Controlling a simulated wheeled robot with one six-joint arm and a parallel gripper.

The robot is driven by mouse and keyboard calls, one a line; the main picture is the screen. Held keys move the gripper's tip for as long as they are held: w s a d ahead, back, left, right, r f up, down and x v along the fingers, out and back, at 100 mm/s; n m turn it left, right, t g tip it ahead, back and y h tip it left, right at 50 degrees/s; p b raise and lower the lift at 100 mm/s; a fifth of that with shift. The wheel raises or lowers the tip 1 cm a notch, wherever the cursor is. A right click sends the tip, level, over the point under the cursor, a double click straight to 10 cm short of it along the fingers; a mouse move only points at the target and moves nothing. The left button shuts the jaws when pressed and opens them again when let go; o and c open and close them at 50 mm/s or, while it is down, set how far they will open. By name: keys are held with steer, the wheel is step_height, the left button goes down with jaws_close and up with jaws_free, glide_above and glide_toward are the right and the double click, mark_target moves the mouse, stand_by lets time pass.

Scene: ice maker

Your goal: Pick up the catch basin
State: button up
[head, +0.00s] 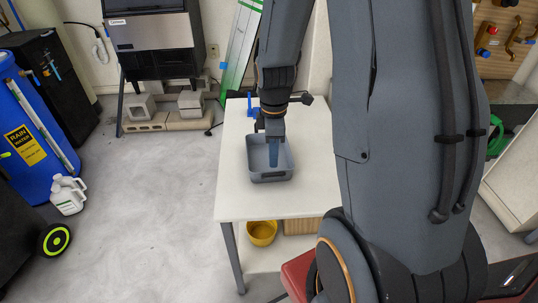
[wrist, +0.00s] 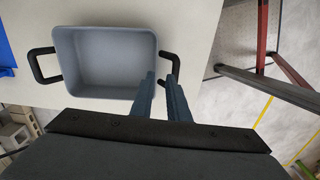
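The catch basin (head: 270,177) is a grey-blue rectangular tub, upright and empty, on the white table in the head view. The wrist view shows the basin (wrist: 105,60) with a black loop handle at each short end. My gripper (head: 273,160) points down at the basin in the head view. In the wrist view my gripper (wrist: 160,77) has its two blue fingers apart, with a narrow gap. They are at the right wall, one on the basin's side and one by the right handle (wrist: 174,68), which they partly hide. I cannot tell whether they touch it.
The white table (head: 235,195) has clear room around the basin. A blue object (head: 251,108) stands at its back left. A yellow bowl (head: 261,232) is on the lower shelf. The ice maker (head: 153,40) stands behind on the left, above concrete blocks (head: 190,104).

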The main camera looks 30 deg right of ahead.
steer(key=shift+w+d+f+n, duration=0.2)
steer(key=shift+d+f+n, duration=0.2)
steer(key=shift+d+n, duration=0.1)
steer(key=shift+f, duration=0.4)
steer(key=shift+w+a+f+p, duration=0.15)
steer(key=shift+f+p, duration=0.1)
steer(key=shift+f, duration=0.9)
steer(key=shift+a+f+p, duration=0.1)
steer(key=shift+f+p, duration=0.2)
steer(key=shift+f, duration=0.8)
steer(key=shift+w+a+f+p, duration=0.15)
steer(key=shift+f+p, duration=0.1)
steer(key=shift+f, duration=0.9)
jaws_close()
